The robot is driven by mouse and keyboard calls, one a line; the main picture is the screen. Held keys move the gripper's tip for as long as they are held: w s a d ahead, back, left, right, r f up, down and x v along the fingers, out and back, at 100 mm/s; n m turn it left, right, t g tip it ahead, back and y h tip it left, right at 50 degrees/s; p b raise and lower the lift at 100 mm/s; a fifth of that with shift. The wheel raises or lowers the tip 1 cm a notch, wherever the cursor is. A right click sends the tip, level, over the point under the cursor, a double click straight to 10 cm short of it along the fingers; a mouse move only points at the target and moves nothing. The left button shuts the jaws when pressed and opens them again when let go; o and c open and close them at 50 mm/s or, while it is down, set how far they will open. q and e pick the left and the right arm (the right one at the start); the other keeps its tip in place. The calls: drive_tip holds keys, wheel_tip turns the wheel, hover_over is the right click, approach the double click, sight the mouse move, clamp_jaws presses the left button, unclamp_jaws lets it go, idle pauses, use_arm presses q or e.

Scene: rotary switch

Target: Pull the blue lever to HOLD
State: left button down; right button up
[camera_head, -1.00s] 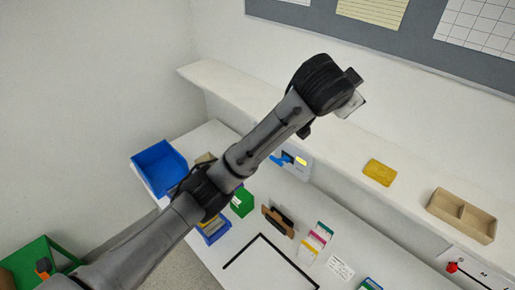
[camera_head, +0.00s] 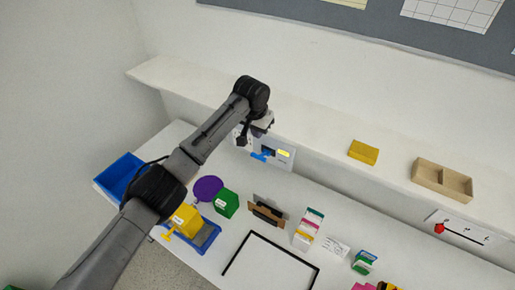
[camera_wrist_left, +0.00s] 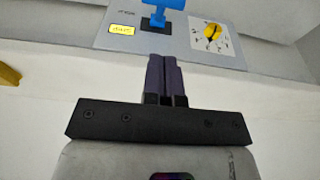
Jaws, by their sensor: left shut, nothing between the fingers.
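The blue lever (camera_head: 261,156) sticks out of a light grey switch panel (camera_head: 284,165) on the wall below the shelf. In the left wrist view the lever (camera_wrist_left: 165,14) is at the top, with a dark slot at its base. A lit yellow display (camera_wrist_left: 122,30) is beside it, its text too small to read. A yellow rotary knob (camera_wrist_left: 212,32) with marks around it is on the panel's other side. My left gripper (camera_wrist_left: 164,60) is shut and empty; its fingertips appear just short of the lever, apart from it. My right gripper is not in view.
The white shelf (camera_head: 320,140) runs above the panel, with a yellow block (camera_head: 363,152) and a wooden tray (camera_head: 418,177). The table below holds a green box (camera_head: 226,202), a blue bin (camera_head: 120,173) and cards. A red-knobbed panel (camera_head: 462,226) is at right.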

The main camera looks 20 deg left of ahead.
sight(259, 155)
use_arm(q)
drive_tip(key=x, duration=0.2)
drive_tip(key=p+x, duration=0.1)
drive_tip(key=x, duration=0.2)
drive_tip(key=s+p+x, duration=0.1)
drive_tip(key=x, duration=0.1)
drive_tip(key=shift+a+f, duration=0.1)
drive_tip(key=shift+f, duration=0.45)
drive_tip(key=shift+s+f, duration=0.1)
drive_tip(key=shift+f, duration=0.7)
